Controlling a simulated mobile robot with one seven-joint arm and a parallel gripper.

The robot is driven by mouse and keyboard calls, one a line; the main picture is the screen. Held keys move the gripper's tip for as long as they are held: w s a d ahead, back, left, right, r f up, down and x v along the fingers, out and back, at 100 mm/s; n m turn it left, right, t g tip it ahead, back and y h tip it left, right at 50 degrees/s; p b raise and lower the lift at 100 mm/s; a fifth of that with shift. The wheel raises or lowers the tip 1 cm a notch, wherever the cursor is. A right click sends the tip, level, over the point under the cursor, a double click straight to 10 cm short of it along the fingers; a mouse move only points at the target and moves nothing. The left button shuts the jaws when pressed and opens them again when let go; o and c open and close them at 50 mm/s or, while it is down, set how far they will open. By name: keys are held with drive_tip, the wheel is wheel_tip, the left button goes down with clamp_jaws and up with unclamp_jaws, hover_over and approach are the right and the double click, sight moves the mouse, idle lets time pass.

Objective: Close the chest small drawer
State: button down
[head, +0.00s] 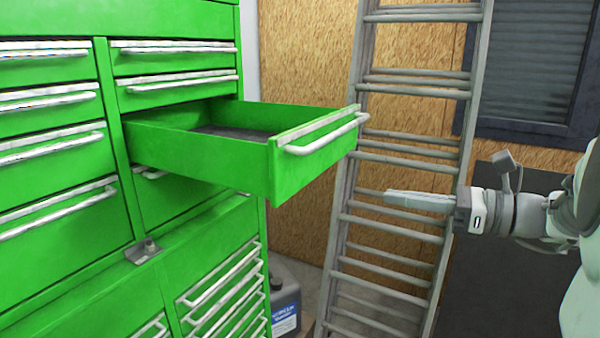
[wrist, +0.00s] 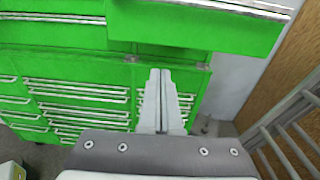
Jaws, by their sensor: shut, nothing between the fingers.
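A green tool chest (head: 60,200) with silver handles fills the left of the head view. One small drawer (head: 235,175) in its right column is pulled far out, with a silver bar handle (head: 325,133) along its front. My gripper (head: 390,198) is to the right of the drawer front and a little lower, apart from it. Its fingers are shut together and empty, pointing left. In the wrist view the gripper (wrist: 160,75) points at the chest, and the open drawer (wrist: 200,27) shows at the top, beyond the fingertips.
A grey metal ladder (head: 350,210) leans on the chipboard wall (head: 300,60) behind the drawer and gripper. A grey canister (head: 288,290) stands on the floor beside the chest. Open air lies between my gripper and the drawer front.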

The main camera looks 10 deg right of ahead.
drive_tip(key=d, duration=0.1)
drive_tip(key=p, duration=0.1)
approach(314, 173)
drive_tip(key=shift+t, duration=0.3)
drive_tip(key=x, duration=0.6)
drive_tip(key=shift+w+a+f, duration=0.2)
drive_tip(key=shift+a, duration=0.2)
drive_tip(key=x, duration=1.2)
drive_tip(key=p+x, duration=0.1)
drive_tip(key=x, duration=1.2)
drive_tip(key=r+p+x, duration=0.1)
drive_tip(key=x, duration=1.2)
drive_tip(key=shift+s+a, duration=0.1)
drive_tip(key=shift+a, duration=0.3)
drive_tip(key=shift+r, duration=0.15)
drive_tip(key=shift+a+r+y, duration=0.1)
drive_tip(key=shift+r+y, duration=0.05)
drive_tip(key=shift+y, duration=0.15)
